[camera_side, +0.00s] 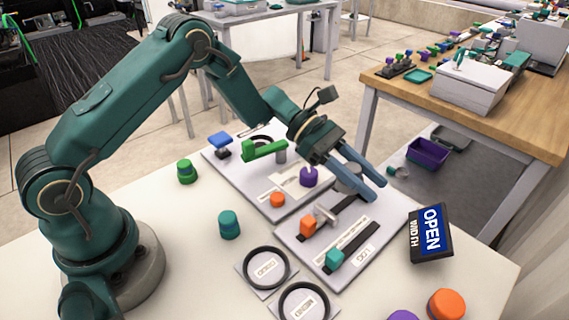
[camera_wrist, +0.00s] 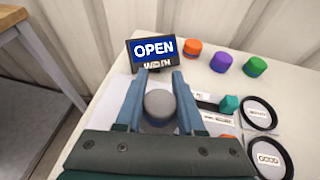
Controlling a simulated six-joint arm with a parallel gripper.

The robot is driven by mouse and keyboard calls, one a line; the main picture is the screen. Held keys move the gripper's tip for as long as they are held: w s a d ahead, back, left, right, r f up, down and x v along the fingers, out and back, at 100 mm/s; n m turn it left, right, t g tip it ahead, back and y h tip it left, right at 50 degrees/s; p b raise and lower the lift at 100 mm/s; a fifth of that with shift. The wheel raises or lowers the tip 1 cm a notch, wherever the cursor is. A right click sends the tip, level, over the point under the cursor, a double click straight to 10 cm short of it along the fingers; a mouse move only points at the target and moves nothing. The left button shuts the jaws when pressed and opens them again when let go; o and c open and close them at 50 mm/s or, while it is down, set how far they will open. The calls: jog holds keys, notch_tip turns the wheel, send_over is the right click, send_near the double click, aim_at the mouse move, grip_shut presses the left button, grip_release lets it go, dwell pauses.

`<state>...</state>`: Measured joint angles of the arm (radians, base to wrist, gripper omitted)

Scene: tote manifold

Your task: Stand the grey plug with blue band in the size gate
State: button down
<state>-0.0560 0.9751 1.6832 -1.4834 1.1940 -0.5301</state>
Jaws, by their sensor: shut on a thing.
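The grey plug with blue band (camera_wrist: 159,103) is upright between the two fingers of my gripper (camera_wrist: 159,98) in the wrist view. My gripper is shut on it. In the side view the plug's grey body (camera_side: 347,178) shows beside the fingers of my gripper (camera_side: 364,182), partly hidden by them. I cannot tell whether its base touches the board. A sign (camera_side: 430,233) reading OPEN and WIDTH stands at the right edge of the grey board (camera_side: 300,252); it also shows in the wrist view (camera_wrist: 152,50). I cannot make out which part is the size gate.
The board carries an orange block (camera_side: 308,226) and a teal block (camera_side: 335,259) by dark slots. Two black rings (camera_side: 243,268) lie in front. A green lever (camera_side: 265,149) and a purple plug (camera_side: 308,177) are behind. An orange plug (camera_side: 446,304) stands front right.

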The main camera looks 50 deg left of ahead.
aim_at(358, 212)
jog(key=shift+f, duration=2.4)
